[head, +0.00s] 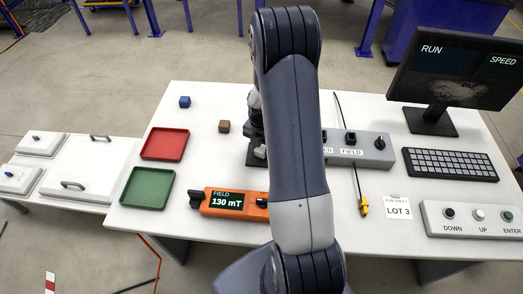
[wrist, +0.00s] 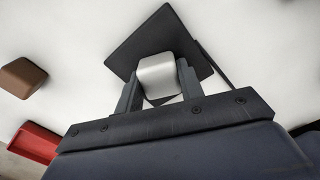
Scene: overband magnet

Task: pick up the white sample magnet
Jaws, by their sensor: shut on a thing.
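The white sample magnet (wrist: 158,74) is a small pale block with rounded edges, between the two fingers of my gripper (wrist: 158,88) in the wrist view. My gripper is shut on it, with one finger against each side. A dark square pad (wrist: 150,38) lies behind the magnet; I cannot tell whether the magnet still touches it. In the head view my arm hides most of the gripper, and only a bit of the white magnet (head: 260,152) shows at the arm's left edge.
A brown block (head: 224,126) and a blue block (head: 185,102) stand left on the white table. A red tray (head: 165,144), a green tray (head: 147,188) and an orange field meter (head: 228,203) lie nearer. A grey switch box (head: 372,147), keyboard (head: 450,163) and monitor (head: 455,70) stand right.

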